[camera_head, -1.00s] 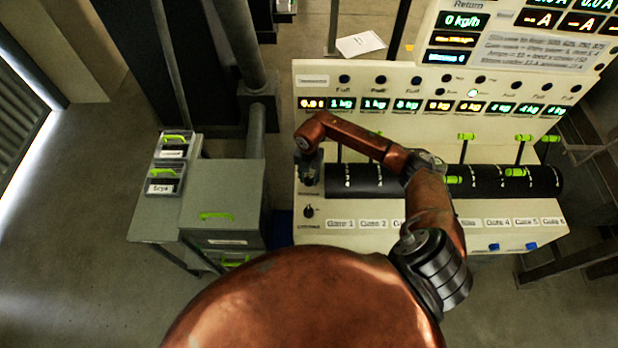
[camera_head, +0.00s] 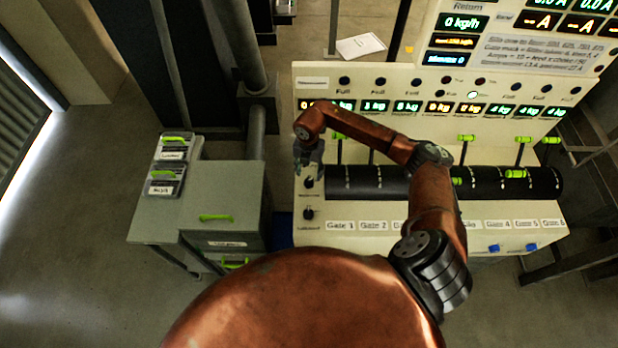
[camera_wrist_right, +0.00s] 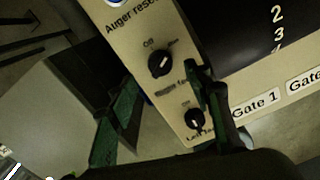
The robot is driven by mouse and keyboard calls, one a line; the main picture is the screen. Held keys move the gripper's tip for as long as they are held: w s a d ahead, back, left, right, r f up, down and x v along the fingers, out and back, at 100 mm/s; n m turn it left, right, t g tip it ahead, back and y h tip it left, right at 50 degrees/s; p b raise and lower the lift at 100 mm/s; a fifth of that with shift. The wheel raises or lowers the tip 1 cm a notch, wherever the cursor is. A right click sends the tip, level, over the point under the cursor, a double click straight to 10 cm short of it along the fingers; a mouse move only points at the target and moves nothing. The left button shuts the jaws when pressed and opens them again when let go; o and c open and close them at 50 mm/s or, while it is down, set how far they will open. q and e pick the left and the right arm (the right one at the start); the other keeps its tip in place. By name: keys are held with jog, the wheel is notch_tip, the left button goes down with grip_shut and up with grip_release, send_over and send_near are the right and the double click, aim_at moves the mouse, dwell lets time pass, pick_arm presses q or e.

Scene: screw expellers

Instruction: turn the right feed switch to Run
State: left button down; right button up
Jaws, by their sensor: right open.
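The console panel has two black rotary switches at its left end. The upper switch (camera_head: 308,182) also shows in the right wrist view (camera_wrist_right: 160,64), with small labels on both sides above it, the left one reading Off. Its pale pointer mark tilts up and right there, toward the right-hand label. The lower switch (camera_head: 308,213) also shows in the wrist view (camera_wrist_right: 195,119).
The black auger tube (camera_head: 375,181) lies right of the switches, with green-handled gate levers (camera_head: 466,138) behind it. A grey cabinet (camera_head: 230,195) with green handles stands left of the console. The display panel (camera_head: 430,95) rises behind.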

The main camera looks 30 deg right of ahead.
aim_at(309, 180)
notch_tip(309, 180, up, 7)
jog(key=shift+f, duration=0.2)
dwell(0.5)
